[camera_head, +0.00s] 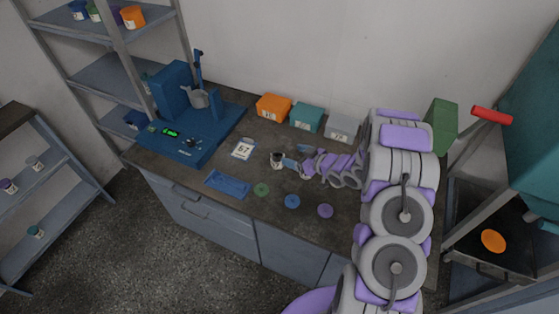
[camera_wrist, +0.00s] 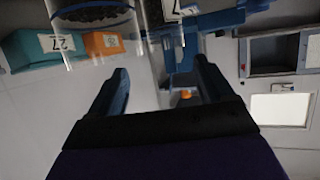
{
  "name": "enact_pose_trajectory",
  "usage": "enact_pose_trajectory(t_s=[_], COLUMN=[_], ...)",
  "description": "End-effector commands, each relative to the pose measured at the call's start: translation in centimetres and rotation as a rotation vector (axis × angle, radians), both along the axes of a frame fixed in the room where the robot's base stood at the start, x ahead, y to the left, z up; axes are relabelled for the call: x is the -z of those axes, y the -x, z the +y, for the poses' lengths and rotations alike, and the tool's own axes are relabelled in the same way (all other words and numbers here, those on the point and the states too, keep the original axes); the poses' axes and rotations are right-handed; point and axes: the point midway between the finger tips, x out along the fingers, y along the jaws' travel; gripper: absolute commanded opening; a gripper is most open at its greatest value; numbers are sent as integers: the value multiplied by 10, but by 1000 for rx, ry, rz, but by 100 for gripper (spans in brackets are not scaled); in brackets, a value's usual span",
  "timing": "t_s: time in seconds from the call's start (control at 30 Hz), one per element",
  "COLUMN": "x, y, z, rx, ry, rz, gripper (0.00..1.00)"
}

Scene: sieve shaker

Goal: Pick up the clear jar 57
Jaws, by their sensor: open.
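The clear jar (camera_head: 277,160), with dark contents and a pale label, stands on the workbench in the head view. My gripper (camera_head: 297,157) is just to its right, with its blue fingers pointing toward it. In the wrist view the clear jar (camera_wrist: 95,35) fills the upper left, cut off by the top edge. My gripper (camera_wrist: 162,66) is open there. The jar appears above and left of the middle of the finger gap, and no grip on it shows. Whether a finger touches it, I cannot tell.
A numbered card (camera_head: 242,150) and a blue shaker machine (camera_head: 185,125) stand left. Orange (camera_head: 273,107), teal (camera_head: 307,118) and grey (camera_head: 342,127) bins line the back. A blue tray (camera_head: 227,184) and green (camera_head: 261,189), blue (camera_head: 292,201) and purple (camera_head: 325,211) discs lie in front.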

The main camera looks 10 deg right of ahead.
Motion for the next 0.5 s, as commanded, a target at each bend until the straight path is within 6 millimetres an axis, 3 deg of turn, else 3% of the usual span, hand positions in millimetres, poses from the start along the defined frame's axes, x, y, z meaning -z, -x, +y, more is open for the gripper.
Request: enact_pose_trajectory(t_s=[0.2,0.5], x=[10,26], y=[-20,-40], z=[26,36], rx=[-3,-5], ry=[13,5], rz=[0,1], gripper=[81,81])
